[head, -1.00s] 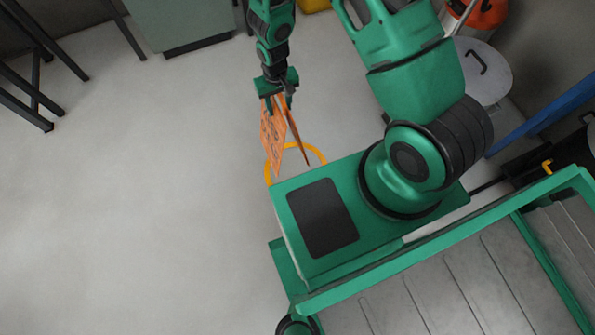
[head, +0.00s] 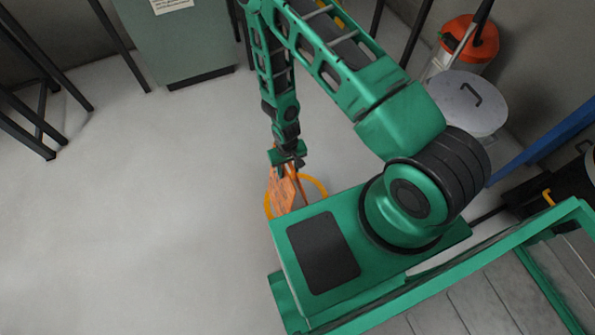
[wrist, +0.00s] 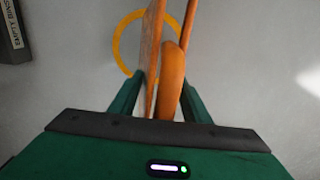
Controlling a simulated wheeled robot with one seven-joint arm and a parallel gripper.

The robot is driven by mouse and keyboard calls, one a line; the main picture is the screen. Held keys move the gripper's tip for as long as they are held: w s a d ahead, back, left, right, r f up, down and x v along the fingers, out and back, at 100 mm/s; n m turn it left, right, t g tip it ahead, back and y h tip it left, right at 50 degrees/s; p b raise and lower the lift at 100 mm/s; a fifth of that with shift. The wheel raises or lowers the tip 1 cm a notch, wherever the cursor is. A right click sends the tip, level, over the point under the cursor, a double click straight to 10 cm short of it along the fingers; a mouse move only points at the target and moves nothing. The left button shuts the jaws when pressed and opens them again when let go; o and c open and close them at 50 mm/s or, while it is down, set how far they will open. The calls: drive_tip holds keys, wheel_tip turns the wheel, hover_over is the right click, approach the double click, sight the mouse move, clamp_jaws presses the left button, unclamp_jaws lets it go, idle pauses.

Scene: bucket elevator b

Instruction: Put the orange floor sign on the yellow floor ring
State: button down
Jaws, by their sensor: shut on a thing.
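The orange floor sign (head: 284,192) is an A-shaped folding board, upright in the head view. My gripper (head: 287,166) is shut on its top. In the wrist view the sign (wrist: 169,75) hangs between my gripper's fingers (wrist: 158,100). The yellow floor ring (head: 316,183) lies flat on the floor around and below the sign; my own base hides its near part. In the wrist view the ring (wrist: 118,42) shows behind the sign. I cannot tell whether the sign's feet touch the floor.
A grey-green cabinet (head: 180,45) stands at the back, with dark table legs (head: 30,135) at the left. A lidded grey bin (head: 466,105) and an orange-topped container (head: 470,40) stand at the right. The floor at left is clear.

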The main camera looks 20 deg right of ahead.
drive_tip(key=shift+w+d+f, duration=0.45)
drive_tip(key=shift+d+f, duration=0.3)
drive_tip(key=shift+f, duration=0.45)
drive_tip(key=shift+w+d+f, duration=0.45)
drive_tip(key=shift+d+f, duration=0.35)
drive_tip(key=shift+f, duration=0.35)
drive_tip(key=shift+w+d+f, duration=0.45)
drive_tip(key=shift+d+f, duration=0.3)
drive_tip(key=shift+f, duration=0.45)
drive_tip(key=c, duration=1)
unclamp_jaws()
